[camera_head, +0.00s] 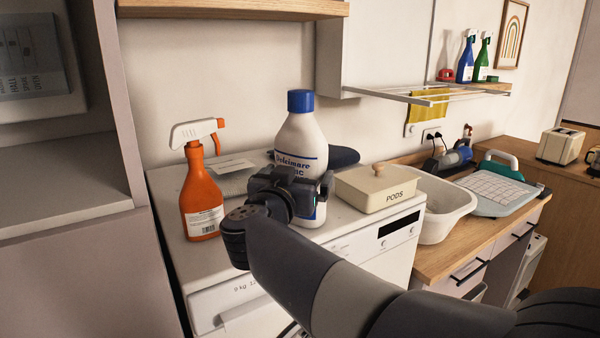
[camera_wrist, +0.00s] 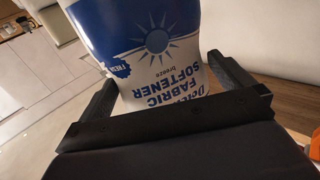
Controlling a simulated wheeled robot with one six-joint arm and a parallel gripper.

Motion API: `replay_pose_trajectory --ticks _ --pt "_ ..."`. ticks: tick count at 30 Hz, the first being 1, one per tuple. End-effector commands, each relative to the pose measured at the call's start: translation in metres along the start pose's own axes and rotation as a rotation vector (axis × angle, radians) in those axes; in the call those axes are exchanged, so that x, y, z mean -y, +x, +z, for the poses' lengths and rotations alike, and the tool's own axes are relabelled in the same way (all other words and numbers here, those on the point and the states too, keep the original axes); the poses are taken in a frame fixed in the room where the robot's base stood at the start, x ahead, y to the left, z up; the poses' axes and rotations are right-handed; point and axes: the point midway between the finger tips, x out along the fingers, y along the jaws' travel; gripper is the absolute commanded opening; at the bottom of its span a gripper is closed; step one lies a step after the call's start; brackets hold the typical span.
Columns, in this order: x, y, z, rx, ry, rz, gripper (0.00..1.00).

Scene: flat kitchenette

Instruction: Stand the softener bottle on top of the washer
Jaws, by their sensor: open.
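The softener bottle (camera_head: 301,138) is white with a blue cap and a blue and white label. It looks upright on the washer top (camera_head: 168,187), near the front edge; my wrist hides part of its lower body. My gripper (camera_head: 292,182) is in front of the bottle at its lower half. In the wrist view the bottle (camera_wrist: 150,55) appears upside down between the two fingers of my gripper (camera_wrist: 163,85). The jaws are open around it; whether either finger touches it I cannot tell.
An orange spray bottle (camera_head: 201,195) stands left of the softener. A cream PODS box (camera_head: 378,188) sits close on its right, and a dark object (camera_head: 343,156) lies behind. A white basin (camera_head: 440,205) is farther right. A wooden shelf (camera_head: 230,8) hangs above.

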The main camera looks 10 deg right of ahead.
Motion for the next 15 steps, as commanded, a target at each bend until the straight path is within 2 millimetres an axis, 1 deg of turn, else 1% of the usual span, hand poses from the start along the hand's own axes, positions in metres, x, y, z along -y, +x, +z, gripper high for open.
replay_pose_trajectory --ticks 1,6,12,15 --pt "0.001 -0.011 -0.001 -0.001 0.001 -0.005 1.00" --pt "0.001 -0.046 0.000 -0.001 0.002 -0.005 1.00" --pt "0.001 -0.076 0.000 0.000 0.002 -0.004 1.00" --pt "0.001 -0.086 0.000 0.000 0.001 -0.003 1.00"
